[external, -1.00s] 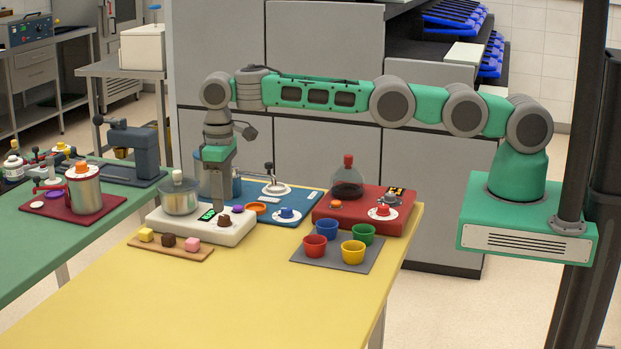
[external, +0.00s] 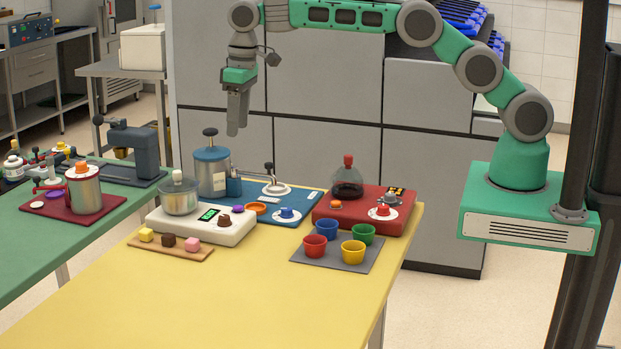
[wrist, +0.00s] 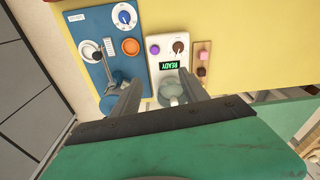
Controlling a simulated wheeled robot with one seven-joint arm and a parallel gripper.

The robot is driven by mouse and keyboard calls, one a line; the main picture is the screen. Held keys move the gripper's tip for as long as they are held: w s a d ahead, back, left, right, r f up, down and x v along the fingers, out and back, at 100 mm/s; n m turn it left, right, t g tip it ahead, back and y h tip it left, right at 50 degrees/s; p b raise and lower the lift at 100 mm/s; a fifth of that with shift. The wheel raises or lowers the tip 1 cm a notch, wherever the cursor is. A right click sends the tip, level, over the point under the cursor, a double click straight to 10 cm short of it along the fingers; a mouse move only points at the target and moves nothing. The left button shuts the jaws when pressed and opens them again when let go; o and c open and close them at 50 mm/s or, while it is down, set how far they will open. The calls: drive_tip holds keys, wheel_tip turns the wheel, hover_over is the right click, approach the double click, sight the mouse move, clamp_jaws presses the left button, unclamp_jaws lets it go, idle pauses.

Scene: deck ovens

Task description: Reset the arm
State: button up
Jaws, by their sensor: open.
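My gripper (external: 237,131) hangs in the air above the yellow table (external: 300,300), pointing down. It is well above the white station (external: 205,231) and the blue station (external: 262,208) and touches nothing. In the wrist view its two fingers (wrist: 164,97) are spread apart, with nothing held between them.
A tall metal canister with a dark knob (external: 211,172) stands at the back. A red station with a glass flask (external: 347,180) and several coloured cups on a grey mat (external: 325,263) sit to the right. Grey cabinets (external: 320,155) stand behind. The table's front is clear.

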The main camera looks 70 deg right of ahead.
drive_tip(key=s+d+r+t, duration=0.1)
drive_tip(key=s+d+r, duration=0.4)
drive_tip(key=s, duration=0.4)
drive_tip(key=s+d+r+t, duration=0.1)
drive_tip(key=s+d+r, duration=0.45)
drive_tip(key=s, duration=0.35)
drive_tip(key=s+d+f, duration=0.2)
drive_tip(key=s+f, duration=0.2)
drive_tip(key=s, duration=0.4)
drive_tip(key=s+d+f+m+t, duration=0.1)
drive_tip(key=s+d+f, duration=0.2)
drive_tip(key=s, duration=0.4)
drive_tip(key=shift+s+f, duration=0.4)
drive_tip(key=shift+f, duration=0.15)
